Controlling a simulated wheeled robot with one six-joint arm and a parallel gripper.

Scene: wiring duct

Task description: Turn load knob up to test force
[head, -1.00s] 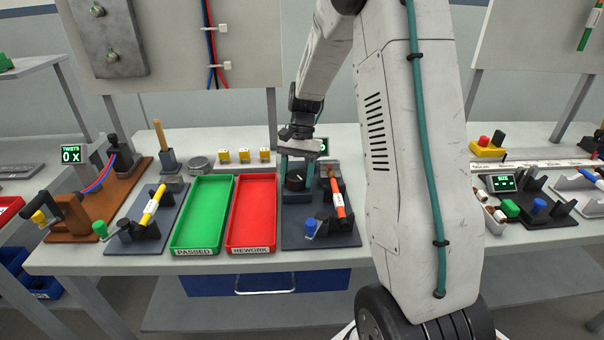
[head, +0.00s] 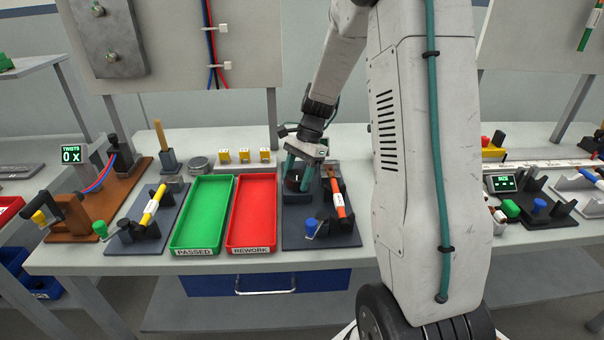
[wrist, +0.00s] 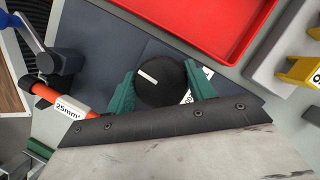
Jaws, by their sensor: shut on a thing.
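The load knob (wrist: 160,84) is a black round knob with a white pointer line, seen from above in the wrist view. In the head view the knob (head: 293,180) sits at the back left of a dark test plate (head: 296,236). My gripper (wrist: 160,90) has one teal finger on each side of the knob and is shut on it; in the head view my gripper (head: 298,178) points down over it. The pointer line lies toward the upper left in the wrist view. A white label beside the knob is partly covered by the right finger.
An orange cable (head: 337,197) marked 25mm² lies on the plate right of the knob, near a blue-handled clamp (head: 311,224). The red REWORK tray (head: 251,214) and green PASSED tray (head: 202,214) stand left. Yellow blocks (head: 244,155) are behind.

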